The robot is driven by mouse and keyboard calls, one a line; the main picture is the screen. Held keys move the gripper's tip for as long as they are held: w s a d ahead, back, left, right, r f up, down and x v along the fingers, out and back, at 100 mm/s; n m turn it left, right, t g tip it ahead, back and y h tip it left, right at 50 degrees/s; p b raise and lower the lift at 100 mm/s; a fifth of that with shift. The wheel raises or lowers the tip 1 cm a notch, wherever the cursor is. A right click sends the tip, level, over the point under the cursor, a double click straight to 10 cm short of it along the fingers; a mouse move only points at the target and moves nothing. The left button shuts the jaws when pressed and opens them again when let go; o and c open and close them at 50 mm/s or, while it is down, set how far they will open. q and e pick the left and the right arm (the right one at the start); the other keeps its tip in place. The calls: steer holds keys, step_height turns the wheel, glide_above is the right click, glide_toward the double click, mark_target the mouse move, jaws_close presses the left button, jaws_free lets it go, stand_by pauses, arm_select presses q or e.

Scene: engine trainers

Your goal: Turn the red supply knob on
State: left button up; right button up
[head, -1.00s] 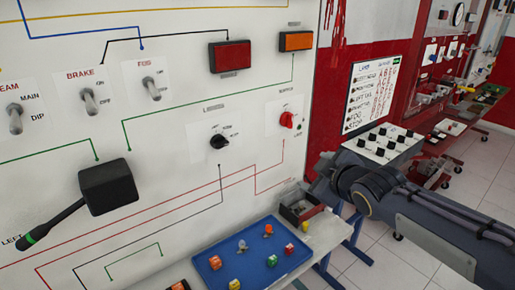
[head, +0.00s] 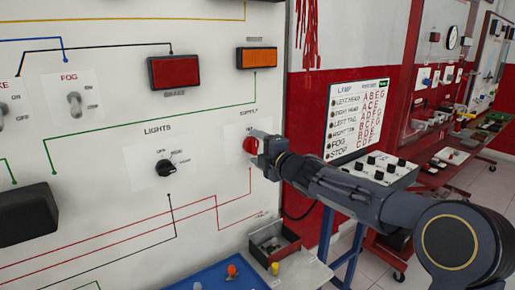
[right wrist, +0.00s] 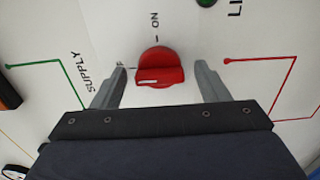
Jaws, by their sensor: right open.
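The red supply knob (head: 250,146) is on the white panel under the "SUPPLY" label, partly hidden by my right gripper in the head view. In the right wrist view the red knob (right wrist: 159,68) lies between the two fingers, with "ON" printed above it and another mark partly hidden beside it. Its pale pointer line points toward that partly hidden mark, not at "ON". My right gripper (head: 262,144) is at the panel, and in the wrist view its fingers (right wrist: 160,85) are apart on either side of the knob, with visible gaps. My left gripper is not in view.
The black lights knob (head: 167,169) is to the left on the same panel. A red brake lamp (head: 174,72) and an orange lamp (head: 257,58) are above. A blue tray (head: 225,278) and an open box (head: 272,243) are on the shelf below.

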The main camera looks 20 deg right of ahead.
steer(key=c, duration=1)
steer(key=m+p, duration=0.2)
steer(key=m, duration=0.1)
steer(key=shift+m, duration=0.4)
steer(key=m+p, duration=0.3)
steer(key=m, duration=0.2)
steer(key=m+p, duration=0.1)
steer(key=m, duration=0.4)
steer(key=shift+p, duration=0.35)
steer(key=shift+f+m+p, duration=0.1)
steer(key=shift+m+p, duration=0.45)
steer(key=shift+m, duration=1.55)
